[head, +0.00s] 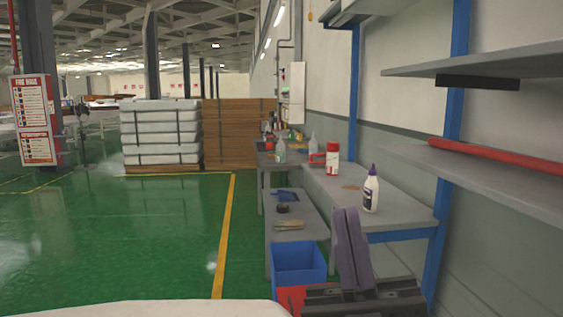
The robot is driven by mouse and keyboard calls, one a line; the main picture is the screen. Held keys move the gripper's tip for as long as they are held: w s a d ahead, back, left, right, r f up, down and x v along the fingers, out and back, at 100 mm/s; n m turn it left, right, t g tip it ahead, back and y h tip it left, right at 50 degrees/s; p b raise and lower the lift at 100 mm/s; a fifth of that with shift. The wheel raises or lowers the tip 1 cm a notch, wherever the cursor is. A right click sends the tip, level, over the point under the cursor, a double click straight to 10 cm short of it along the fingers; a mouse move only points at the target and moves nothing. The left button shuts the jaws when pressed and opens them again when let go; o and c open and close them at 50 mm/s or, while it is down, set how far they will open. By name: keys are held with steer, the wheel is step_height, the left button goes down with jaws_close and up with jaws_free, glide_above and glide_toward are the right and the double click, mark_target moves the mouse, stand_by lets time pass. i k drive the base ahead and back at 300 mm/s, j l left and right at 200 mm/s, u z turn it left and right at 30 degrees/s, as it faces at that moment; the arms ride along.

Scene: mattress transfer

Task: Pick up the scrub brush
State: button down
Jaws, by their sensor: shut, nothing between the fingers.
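A small, low tan and greenish item (288,225) lies on the lower grey shelf (306,233) of the workbench, right of the picture's middle. It looks like the scrub brush, but it is too small to be sure. It lies just above the blue bin in the picture, with a dark round item nearer the back. My gripper does not show in the head view.
A blue bin (298,262) and a red bin (291,298) stand before the shelf. A dark case with a raised purple-grey part (351,250) is at lower right. A white glue bottle (370,190) and red-and-white container (332,161) stand on the bench. Green floor at left is clear.

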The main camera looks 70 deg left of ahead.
mark_target(320, 163)
steer(key=u, duration=2.05)
steer(key=j+u, duration=0.1)
steer(key=u, duration=0.35)
steer(key=j+u, duration=0.15)
steer(key=u, duration=0.3)
steer(key=i+j, duration=0.1)
steer(key=j, duration=0.2)
steer(key=i+j, duration=0.15)
steer(key=j, duration=0.2)
steer(key=i+j, duration=0.1)
steer(key=j, duration=0.2)
steer(key=i+j+u, duration=0.2)
steer(key=i+j, duration=0.5)
steer(key=i, duration=0.15)
steer(key=i+z, duration=0.25)
steer(key=i, duration=0.35)
steer(key=i+j+z, duration=0.1)
steer(key=i+z, duration=0.2)
steer(key=i, duration=0.25)
steer(key=i+z, duration=0.15)
steer(key=i, duration=0.45)
steer(key=i+j+z, duration=0.2)
steer(key=i, duration=0.4)
steer(key=l, duration=0.1)
